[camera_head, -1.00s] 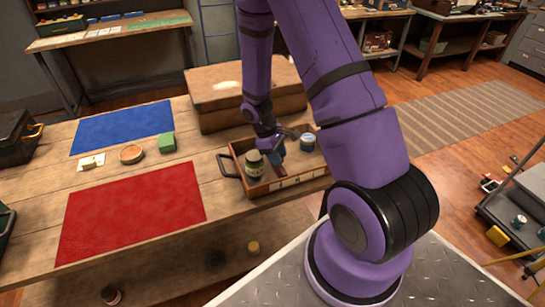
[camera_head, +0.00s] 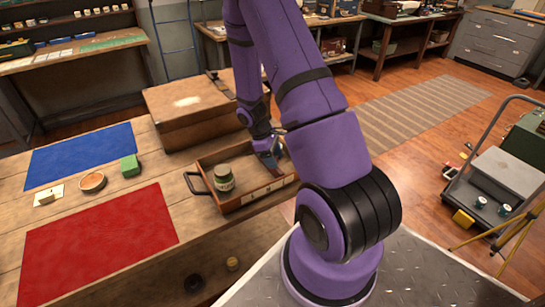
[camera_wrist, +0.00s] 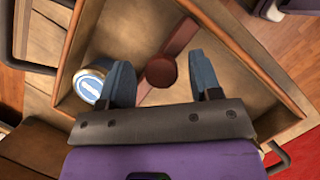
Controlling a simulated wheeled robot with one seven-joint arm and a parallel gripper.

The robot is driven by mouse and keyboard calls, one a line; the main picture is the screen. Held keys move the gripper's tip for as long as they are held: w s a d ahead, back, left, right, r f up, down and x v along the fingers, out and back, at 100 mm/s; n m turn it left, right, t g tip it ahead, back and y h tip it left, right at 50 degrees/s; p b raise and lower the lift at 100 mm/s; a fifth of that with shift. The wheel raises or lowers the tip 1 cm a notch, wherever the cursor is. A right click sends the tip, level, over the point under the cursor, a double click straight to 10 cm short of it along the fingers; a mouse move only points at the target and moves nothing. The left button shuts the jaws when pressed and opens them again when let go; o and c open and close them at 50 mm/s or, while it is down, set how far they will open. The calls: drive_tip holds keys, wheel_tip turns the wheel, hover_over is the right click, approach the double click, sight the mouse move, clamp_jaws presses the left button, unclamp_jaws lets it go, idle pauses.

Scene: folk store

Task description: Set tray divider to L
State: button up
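The tray (camera_head: 228,205) is a shallow wooden box on the table, with pale labels on its front wall; I cannot read their letters. The divider (camera_wrist: 181,37) is a reddish-brown bar with a round knob (camera_wrist: 161,71) in the wrist view. My gripper (camera_wrist: 163,84) is open over the tray, with its blue-grey fingers on either side of the knob, apart from it. In the head view my gripper (camera_head: 271,160) is at the tray's right part, partly hidden by my arm. The divider's far end and exact slot are hidden.
A jar with a white and blue lid (camera_wrist: 90,82) is close beside one finger. A wooden box (camera_head: 190,112) stands behind the tray. Blue (camera_head: 80,156) and red (camera_head: 98,240) mats lie left.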

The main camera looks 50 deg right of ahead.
drive_tip(key=v, duration=1)
drive_tip(key=shift+r, duration=0.4)
drive_tip(key=shift+w, duration=0.1)
drive_tip(key=s+a+r+m+t, duration=0.1)
drive_tip(key=s+a+r+t, duration=0.15)
drive_tip(key=a+r, duration=0.45)
drive_tip(key=s+a+r+m+t, duration=0.2)
drive_tip(key=s+a+r, duration=0.15)
drive_tip(key=r, duration=0.75)
drive_tip(key=s+a+r+m+t, duration=0.1)
drive_tip(key=s+a+r+t, duration=0.15)
drive_tip(key=a+r, duration=0.45)
drive_tip(key=s+a+r+m+t+y, duration=0.1)
drive_tip(key=s+a+r+t+y, duration=0.1)
drive_tip(key=s+r, duration=0.4)
drive_tip(key=shift+s+a+r+m, duration=0.35)
drive_tip(key=shift+s+a, duration=0.2)
drive_tip(key=shift+s, duration=1.85)
